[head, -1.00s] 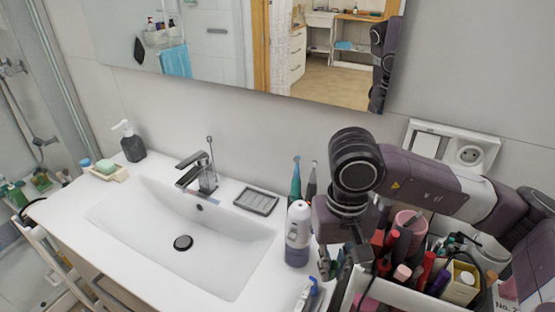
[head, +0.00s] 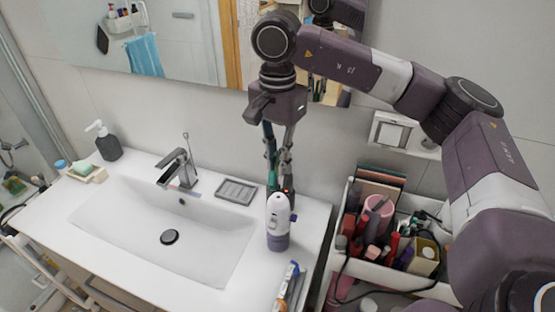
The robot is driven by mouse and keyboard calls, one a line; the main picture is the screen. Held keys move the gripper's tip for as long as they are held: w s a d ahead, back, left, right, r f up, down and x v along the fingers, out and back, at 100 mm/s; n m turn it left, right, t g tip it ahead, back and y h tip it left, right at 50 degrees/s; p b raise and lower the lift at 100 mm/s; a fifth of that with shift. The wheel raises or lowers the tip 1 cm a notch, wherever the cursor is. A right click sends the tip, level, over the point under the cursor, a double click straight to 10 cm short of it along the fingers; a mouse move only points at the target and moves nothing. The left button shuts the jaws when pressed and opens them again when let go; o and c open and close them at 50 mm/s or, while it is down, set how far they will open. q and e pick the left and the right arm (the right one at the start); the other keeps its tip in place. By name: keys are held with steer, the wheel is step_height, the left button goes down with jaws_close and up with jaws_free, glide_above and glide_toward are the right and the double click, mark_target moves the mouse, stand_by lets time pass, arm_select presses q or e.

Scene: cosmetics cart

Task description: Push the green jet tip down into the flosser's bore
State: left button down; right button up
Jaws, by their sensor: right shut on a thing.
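The flosser (head: 278,222), white with a purple-grey lower part, stands upright on the white counter to the right of the sink. My left gripper is not in view.
A grey soap dish (head: 237,191) lies to the left. More brushes (head: 289,285) lie at the counter's front. The cosmetics cart (head: 375,272) stands to the right. The sink (head: 165,225) is empty.

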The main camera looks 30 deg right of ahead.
steer(key=shift+f+b, duration=0.95)
steer(key=shift+f, duration=0.15)
step_height(320, 180, down, 3)
steer(key=shift+f+b, duration=0.1)
steer(key=shift+b, duration=1.1)
steer(key=shift+f, duration=0.25)
steer(key=shift+b, duration=0.6)
steer(key=shift+f+b, duration=0.95)
steer(key=shift+f, duration=0.25)
steer(key=shift+o, duration=1.4)
steer(key=o, duration=0.5)
